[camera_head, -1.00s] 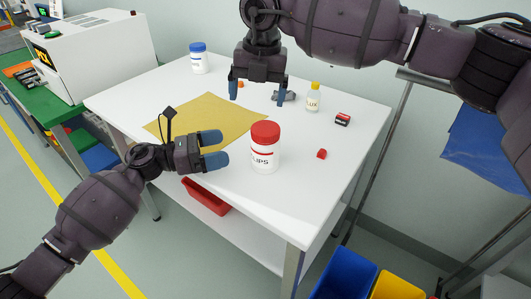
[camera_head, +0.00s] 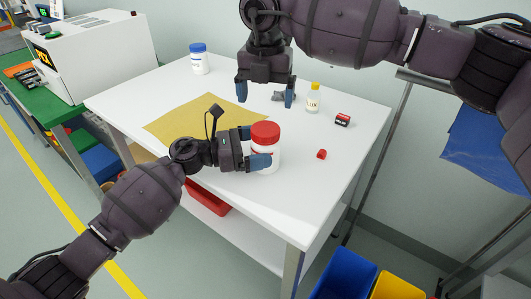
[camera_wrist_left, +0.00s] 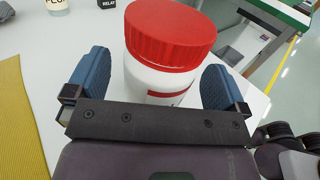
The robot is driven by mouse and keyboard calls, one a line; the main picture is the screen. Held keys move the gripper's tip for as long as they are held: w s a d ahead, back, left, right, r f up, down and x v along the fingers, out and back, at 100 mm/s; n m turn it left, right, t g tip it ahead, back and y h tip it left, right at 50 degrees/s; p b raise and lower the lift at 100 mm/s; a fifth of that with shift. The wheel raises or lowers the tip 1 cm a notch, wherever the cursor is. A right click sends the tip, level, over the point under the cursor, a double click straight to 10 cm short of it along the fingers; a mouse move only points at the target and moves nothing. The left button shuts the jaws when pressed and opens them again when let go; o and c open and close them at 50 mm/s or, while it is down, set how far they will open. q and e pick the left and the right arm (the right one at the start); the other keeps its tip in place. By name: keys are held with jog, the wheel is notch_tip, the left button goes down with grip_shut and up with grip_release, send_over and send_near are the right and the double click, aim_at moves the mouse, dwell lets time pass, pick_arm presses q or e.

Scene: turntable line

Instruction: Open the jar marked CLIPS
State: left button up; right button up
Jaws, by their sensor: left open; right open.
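The white jar with a red screw lid (camera_head: 265,131) stands upright on the white table; its label is mostly hidden by my left gripper now. My left gripper (camera_head: 254,147) is open, with its blue fingers on either side of the jar body, below the lid. In the left wrist view the jar (camera_wrist_left: 165,50) stands between the fingers, with a clear gap at the left finger and the right finger close to it. The lid is on. My right gripper (camera_head: 265,95) is open and empty, pointing down over the table behind the jar.
A yellow mat (camera_head: 190,120) lies left of the jar. A blue-lidded jar (camera_head: 199,62) stands at the back left. A yellow-capped bottle (camera_head: 313,100), a small relay box (camera_head: 343,120) and a small red piece (camera_head: 321,154) are to the right. A grey part (camera_head: 278,96) lies near my right gripper.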

aim_at(265, 128)
pick_arm(q)
jog(key=shift+w+d, duration=0.1)
jog(key=shift+d, duration=0.55)
jog(key=shift+c, duration=0.2)
jog(key=c, duration=1.7)
pick_arm(e)
jog(key=shift+a, duration=0.1)
pick_arm(q)
jog(key=shift+c, duration=0.2)
pick_arm(e)
jog(key=shift+f, duration=4)
